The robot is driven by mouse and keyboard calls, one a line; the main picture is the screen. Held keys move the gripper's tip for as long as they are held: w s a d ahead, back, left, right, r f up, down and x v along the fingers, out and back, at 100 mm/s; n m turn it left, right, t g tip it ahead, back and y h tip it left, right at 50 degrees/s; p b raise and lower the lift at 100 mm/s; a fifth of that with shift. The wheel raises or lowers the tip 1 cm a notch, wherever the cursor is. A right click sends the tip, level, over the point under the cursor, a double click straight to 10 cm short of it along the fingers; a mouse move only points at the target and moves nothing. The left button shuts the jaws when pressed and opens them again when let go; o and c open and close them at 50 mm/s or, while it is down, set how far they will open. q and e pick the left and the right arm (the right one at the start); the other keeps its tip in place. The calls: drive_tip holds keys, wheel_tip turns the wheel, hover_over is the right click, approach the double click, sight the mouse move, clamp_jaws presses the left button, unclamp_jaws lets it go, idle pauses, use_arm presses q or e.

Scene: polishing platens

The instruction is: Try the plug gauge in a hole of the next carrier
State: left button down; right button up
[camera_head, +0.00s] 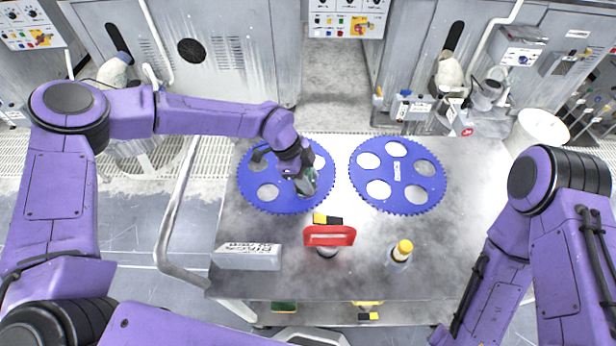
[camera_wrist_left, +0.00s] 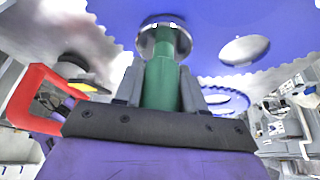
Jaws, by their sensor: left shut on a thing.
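My left gripper (camera_head: 308,182) is shut on the green handle of the plug gauge (camera_wrist_left: 162,80). In the wrist view the gauge's round metal end (camera_wrist_left: 165,38) points away from the fingers, against the blue carrier behind. In the head view the gripper and gauge are over the right part of the left blue carrier (camera_head: 243,184), largely hiding the hole there. I cannot tell whether the metal end is inside a hole or above it. A second toothed blue carrier (camera_head: 397,198) lies to the right with its holes uncovered. My right gripper is out of view.
On the metal table (camera_head: 450,270) stand a red-topped object (camera_head: 329,236), a yellow-and-black piece (camera_head: 327,219), a light box (camera_head: 247,257) and a yellow-capped bottle (camera_head: 399,254). A white bucket (camera_head: 540,130) is at the back right. The table's right front is clear.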

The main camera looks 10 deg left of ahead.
use_arm(q)
drive_tip(key=shift+f, duration=0.2)
drive_tip(key=c, duration=0.6)
unclamp_jaws()
drive_tip(key=shift+f, duration=0.1)
drive_tip(key=b+v, duration=0.3)
drive_tip(key=v, duration=0.7)
drive_tip(key=shift+a+r, duration=0.1)
drive_tip(key=shift+r, duration=0.25)
drive_tip(key=shift+f, duration=0.1)
